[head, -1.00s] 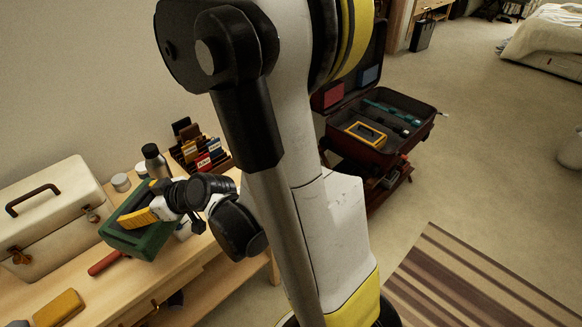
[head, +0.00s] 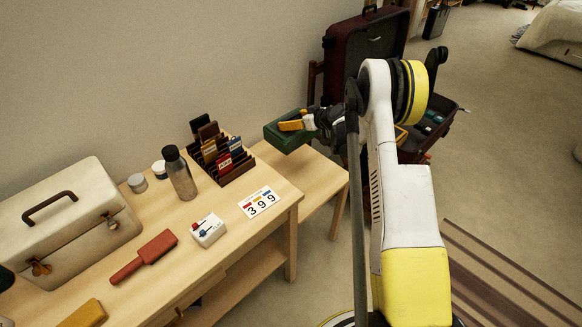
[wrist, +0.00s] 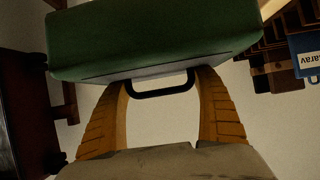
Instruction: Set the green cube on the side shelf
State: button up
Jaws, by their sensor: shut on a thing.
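The green cube shows as a green box-like block (head: 290,142) with a dark recess in its upper side. In the wrist view the green block (wrist: 155,38) fills the top, with a dark loop handle (wrist: 162,88) between my fingers. My gripper (head: 292,125) is shut on it; both orange fingers of my gripper (wrist: 162,84) flank the handle. The side shelf (head: 322,180) is a light wooden surface right of the table, a little lower. The block appears over its rear part; I cannot tell whether they touch.
The wooden table (head: 225,225) carries a card rack (head: 235,172), a metal bottle (head: 179,175), a number card (head: 259,202), a small white box (head: 208,230), a red tool (head: 145,256) and a cream case (head: 70,235). An open suitcase (head: 365,45) stands behind my arm.

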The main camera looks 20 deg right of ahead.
jog(key=w+d+f, duration=0.1)
jog(key=d+f, duration=0.1)
jog(key=w+d+f, duration=0.1)
jog(key=d+f, duration=0.1)
jog(key=d, duration=0.1)
jog(key=w+d+f, duration=0.1)
jog(key=d+f, duration=0.1)
jog(key=shift+w+d+f, duration=0.1)
jog(key=shift+w+d, duration=0.2)
jog(key=shift+d, duration=0.05)
jog(key=shift+d+f, duration=0.1)
jog(key=shift+f, duration=0.25)
jog(key=shift+s+a+f+b, duration=1)
jog(key=shift+s+f, duration=0.65)
jog(key=shift+f, duration=0.15)
jog(key=shift+s+a+f+b, duration=1)
jog(key=shift+s+f, duration=0.65)
jog(key=shift+f, duration=0.15)
jog(key=shift+s+a+f+b, duration=1)
jog(key=shift+s+f, duration=0.65)
jog(key=shift+f, duration=0.15)
jog(key=shift+f, duration=0.2)
jog(key=o, duration=1.3)
jog(key=shift+r, duration=0.1)
